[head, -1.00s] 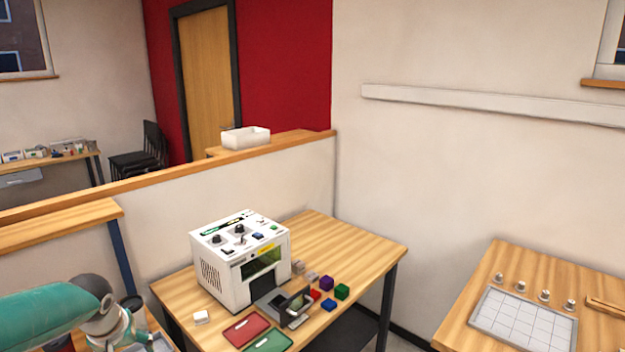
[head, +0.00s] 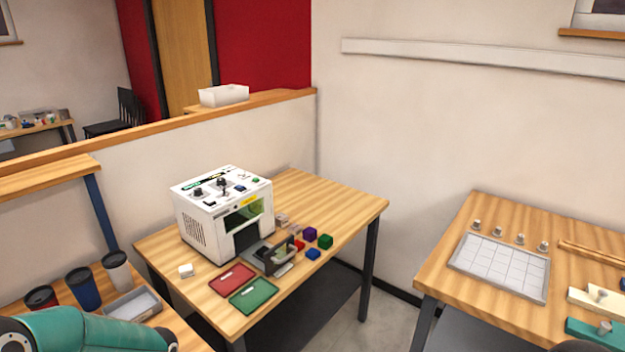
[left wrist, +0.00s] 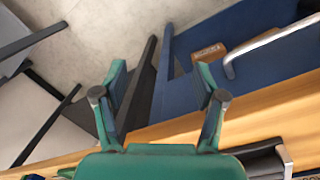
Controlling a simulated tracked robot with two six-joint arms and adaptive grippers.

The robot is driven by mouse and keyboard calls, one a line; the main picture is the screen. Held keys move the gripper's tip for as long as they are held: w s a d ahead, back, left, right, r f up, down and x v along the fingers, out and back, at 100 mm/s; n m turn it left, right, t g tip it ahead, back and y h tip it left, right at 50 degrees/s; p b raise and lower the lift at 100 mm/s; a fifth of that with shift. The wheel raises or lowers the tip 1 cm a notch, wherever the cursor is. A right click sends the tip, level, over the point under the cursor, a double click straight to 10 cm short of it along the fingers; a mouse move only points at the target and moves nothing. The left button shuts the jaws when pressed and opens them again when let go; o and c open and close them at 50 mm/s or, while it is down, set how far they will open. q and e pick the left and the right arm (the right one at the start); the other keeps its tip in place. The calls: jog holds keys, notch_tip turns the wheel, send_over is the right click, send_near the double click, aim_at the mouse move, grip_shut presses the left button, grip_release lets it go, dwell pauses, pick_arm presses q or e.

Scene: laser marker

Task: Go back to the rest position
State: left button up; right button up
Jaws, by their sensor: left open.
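My left arm (head: 85,332) shows at the lower left of the head view, a green link over the left table; its gripper is out of that view. In the left wrist view my left gripper (left wrist: 160,95) is open, with nothing between its fingers, pointing over a wooden table edge toward the floor. The white laser marker (head: 222,213) stands on the middle table. My right gripper is not in view.
A red tray (head: 232,279), a green tray (head: 254,293) and several coloured cubes lie by the marker. Cups (head: 84,290) and a grey tray (head: 133,305) stand near my left arm. A gridded tray (head: 500,266) lies on the right table (head: 440,275).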

pick_arm(q)
jog(key=s+d+f+m+h+b, duration=0.2)
jog(key=s+d+f+h, duration=0.1)
jog(key=s+d+f, duration=1.1)
jog(key=shift+s+d+f+t+b, duration=0.3)
jog(key=shift+d+f+t, duration=0.15)
jog(key=shift+d, duration=0.2)
